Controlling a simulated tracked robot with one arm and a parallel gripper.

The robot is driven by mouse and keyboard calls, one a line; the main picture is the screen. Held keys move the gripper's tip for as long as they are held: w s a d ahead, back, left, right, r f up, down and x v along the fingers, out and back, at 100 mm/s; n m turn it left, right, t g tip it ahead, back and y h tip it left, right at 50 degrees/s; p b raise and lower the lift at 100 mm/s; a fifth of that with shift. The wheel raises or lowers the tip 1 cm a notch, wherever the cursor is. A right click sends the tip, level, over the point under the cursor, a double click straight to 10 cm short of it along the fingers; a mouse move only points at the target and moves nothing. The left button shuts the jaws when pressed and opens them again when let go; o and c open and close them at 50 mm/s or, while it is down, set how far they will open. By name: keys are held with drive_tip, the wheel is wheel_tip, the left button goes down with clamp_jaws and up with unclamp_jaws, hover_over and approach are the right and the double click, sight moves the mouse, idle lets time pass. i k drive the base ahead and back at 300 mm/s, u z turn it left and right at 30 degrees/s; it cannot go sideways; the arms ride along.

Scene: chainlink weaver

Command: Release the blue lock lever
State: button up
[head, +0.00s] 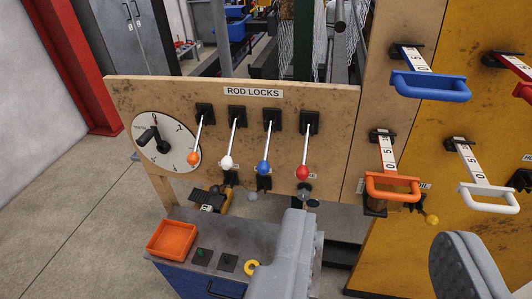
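The blue lock lever (263,167) is the third from the left in a row of levers on the wooden panel marked "ROD LOCKS". Its metal rod runs down from a black mount to a round blue knob. It points downward like its neighbours. My gripper (370,228) shows at the bottom of the head view as two grey padded fingers set wide apart, with nothing between them. The left finger appears below and right of the blue knob, apart from it in the picture. How far the fingers are from the panel is hard to tell.
Orange (194,158), white (226,163) and red (302,173) levers flank the blue one. A dial (166,141) is at left. Below stands a bench with an orange tray (172,239). Blue (430,86) and orange (393,187) handles stick out at right. Open floor lies at left.

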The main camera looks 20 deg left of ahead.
sight(264, 168)
drive_tip(key=z, duration=1.1)
drive_tip(key=k, duration=0.95)
drive_tip(key=u, duration=1.15)
drive_tip(key=i, duration=1)
drive_tip(key=z, duration=0.05)
